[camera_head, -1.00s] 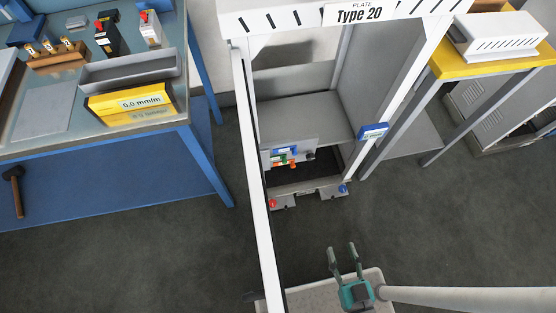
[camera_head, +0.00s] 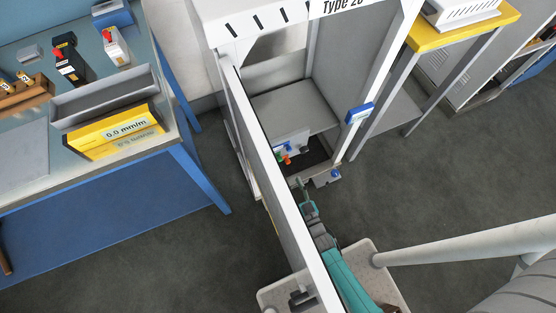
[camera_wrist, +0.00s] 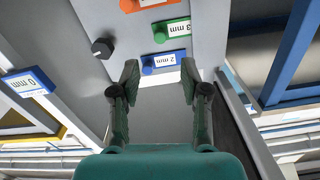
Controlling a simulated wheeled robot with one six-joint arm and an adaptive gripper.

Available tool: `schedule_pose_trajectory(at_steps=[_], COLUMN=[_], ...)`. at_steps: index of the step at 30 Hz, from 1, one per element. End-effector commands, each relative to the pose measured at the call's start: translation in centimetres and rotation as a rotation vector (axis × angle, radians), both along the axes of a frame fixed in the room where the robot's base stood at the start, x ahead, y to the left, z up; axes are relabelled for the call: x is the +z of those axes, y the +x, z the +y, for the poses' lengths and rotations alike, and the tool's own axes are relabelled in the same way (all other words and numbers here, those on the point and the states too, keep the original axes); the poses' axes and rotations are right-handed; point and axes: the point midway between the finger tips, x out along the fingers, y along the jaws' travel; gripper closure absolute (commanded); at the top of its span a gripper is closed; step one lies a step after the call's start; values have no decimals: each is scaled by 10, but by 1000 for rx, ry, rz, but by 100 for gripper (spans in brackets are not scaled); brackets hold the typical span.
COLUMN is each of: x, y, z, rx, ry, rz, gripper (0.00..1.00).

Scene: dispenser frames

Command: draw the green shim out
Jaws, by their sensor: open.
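The green shim (camera_wrist: 172,31), labelled 3 mm, sits in the grey panel of the dispenser frame in the wrist view. A blue shim (camera_wrist: 164,63), labelled 2 mm, is just below it in that picture, and an orange shim (camera_wrist: 150,4) is above, cut by the edge. My gripper (camera_wrist: 160,74) is open and empty. Its fingertips straddle the space just below the blue shim, apart from the green one. In the head view my gripper (camera_head: 303,186) is low in front of the panel (camera_head: 292,143), partly behind the white open door edge.
A black knob (camera_wrist: 102,48) projects beside the shims. The white door (camera_head: 285,200) stands close along my arm. A blue tag (camera_head: 359,113) is on the frame's right post. A blue workbench (camera_head: 170,160) stands left, a yellow-topped table (camera_head: 480,35) right.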

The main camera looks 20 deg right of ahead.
Motion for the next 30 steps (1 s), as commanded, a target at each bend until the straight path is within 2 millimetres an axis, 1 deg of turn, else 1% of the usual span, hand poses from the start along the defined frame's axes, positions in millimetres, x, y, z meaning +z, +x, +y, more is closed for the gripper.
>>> schedule_pose_trajectory(at_steps=[5, 12, 18, 24, 30], x=[1, 1, 1, 0, 1], y=[23, 66, 92, 103, 104], z=[0, 0, 0, 0, 0], rx=[0, 1, 0, 0, 0], ry=[0, -1, -1, -1, -1], rz=[-4, -3, -1, 0, 0], gripper=[54, 54, 54, 54, 54])
